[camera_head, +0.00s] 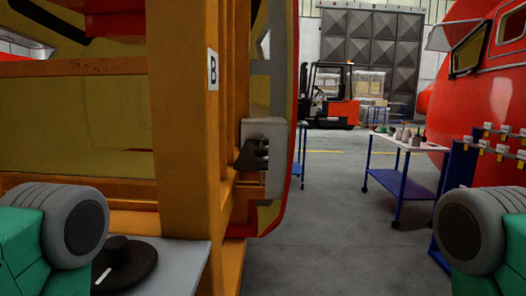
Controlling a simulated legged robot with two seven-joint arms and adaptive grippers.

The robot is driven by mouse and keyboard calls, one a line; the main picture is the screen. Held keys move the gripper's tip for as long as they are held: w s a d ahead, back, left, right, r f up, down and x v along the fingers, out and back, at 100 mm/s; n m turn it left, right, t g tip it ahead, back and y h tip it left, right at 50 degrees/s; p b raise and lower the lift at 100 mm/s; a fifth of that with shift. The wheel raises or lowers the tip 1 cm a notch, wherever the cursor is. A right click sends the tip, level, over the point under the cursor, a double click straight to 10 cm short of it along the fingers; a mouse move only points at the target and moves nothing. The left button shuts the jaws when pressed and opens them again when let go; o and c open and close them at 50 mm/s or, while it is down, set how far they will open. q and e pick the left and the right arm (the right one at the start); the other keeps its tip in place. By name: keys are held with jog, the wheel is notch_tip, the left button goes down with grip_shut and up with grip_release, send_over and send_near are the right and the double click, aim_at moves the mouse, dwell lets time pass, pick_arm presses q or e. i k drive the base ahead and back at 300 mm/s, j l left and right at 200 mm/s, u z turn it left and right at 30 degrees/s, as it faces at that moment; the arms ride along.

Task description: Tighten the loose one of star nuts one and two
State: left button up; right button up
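Grey round joints of my arms show at the lower left and lower right, with green links. Neither gripper's fingers show, and neither arm touches the dark knobs.
A grey surface (183,268) with a black disc (128,268) is at the lower left. A blue trolley (408,190) holding small items stands right of centre. A blue rack (463,165) and red nosecone (490,90) are at right. A forklift (332,100) is far back. The middle floor is clear.

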aim_at(261, 153)
jog(key=i+l, duration=0.15)
jog(key=l, duration=0.2)
jog(key=i+l+u, duration=0.15)
jog(key=l, duration=0.2)
jog(key=i+l, duration=0.15)
jog(key=l, duration=0.25)
jog(key=i+l+u, duration=0.15)
jog(key=l, duration=0.2)
jog(key=i+l, duration=0.1)
jog(key=l, duration=0.3)
jog(key=i+l+u, duration=0.15)
jog(key=l, duration=0.25)
